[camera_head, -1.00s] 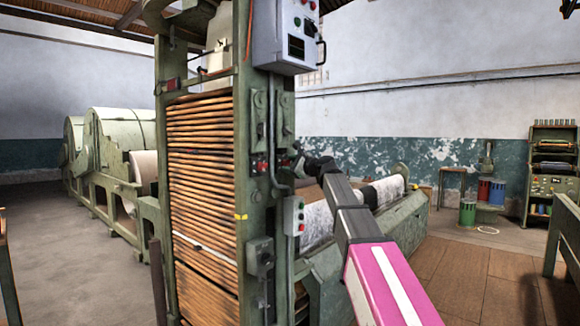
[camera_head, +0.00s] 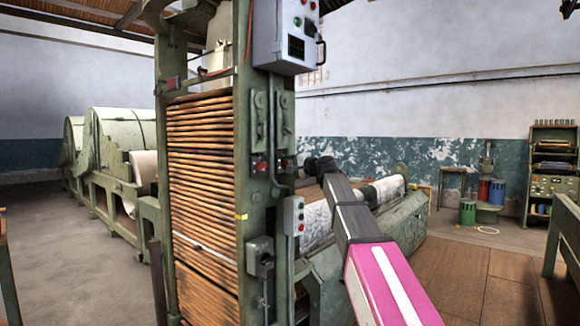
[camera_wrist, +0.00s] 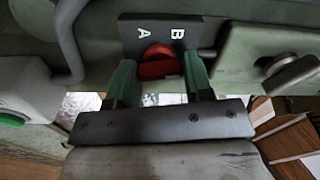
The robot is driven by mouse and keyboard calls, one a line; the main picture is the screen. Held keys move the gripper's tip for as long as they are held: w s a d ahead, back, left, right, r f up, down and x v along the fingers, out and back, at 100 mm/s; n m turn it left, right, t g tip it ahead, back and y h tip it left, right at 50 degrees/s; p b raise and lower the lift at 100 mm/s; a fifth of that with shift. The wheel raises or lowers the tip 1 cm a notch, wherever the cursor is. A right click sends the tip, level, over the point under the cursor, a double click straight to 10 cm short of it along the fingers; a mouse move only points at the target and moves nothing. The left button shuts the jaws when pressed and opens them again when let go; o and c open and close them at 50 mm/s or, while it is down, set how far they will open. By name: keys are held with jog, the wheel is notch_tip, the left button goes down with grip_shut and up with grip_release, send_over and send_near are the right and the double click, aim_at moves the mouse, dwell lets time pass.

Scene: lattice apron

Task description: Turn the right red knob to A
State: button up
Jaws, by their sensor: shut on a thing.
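A red knob (camera_wrist: 158,65) sits on a dark plate (camera_wrist: 190,27) marked A and B in the wrist view. The letters lie sideways, A on the left and B on the right. The green fingers of my gripper (camera_wrist: 160,76) are on either side of the knob and shut on it. The knob's pointing direction is unclear. In the head view, two small red knobs, a left one (camera_head: 259,167) and a right one (camera_head: 282,163), show on the green machine post. My gripper's dark end (camera_head: 312,166) is beside the right one; its fingers are hidden there.
A green button (camera_wrist: 12,119) is at the left edge of the wrist view, and a lever handle (camera_wrist: 292,72) is at the right. A button box (camera_head: 293,215) hangs below the knobs. A grey control cabinet (camera_head: 285,35) is above. Wooden slats (camera_head: 202,180) fill the machine's frame.

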jog(key=n, duration=2.1)
jog(key=shift+s+f, duration=0.1)
jog(key=shift+n, duration=0.4)
jog(key=o, duration=0.9)
jog(key=shift+d, duration=0.1)
jog(key=v, duration=1)
jog(key=shift+s+d, duration=0.25)
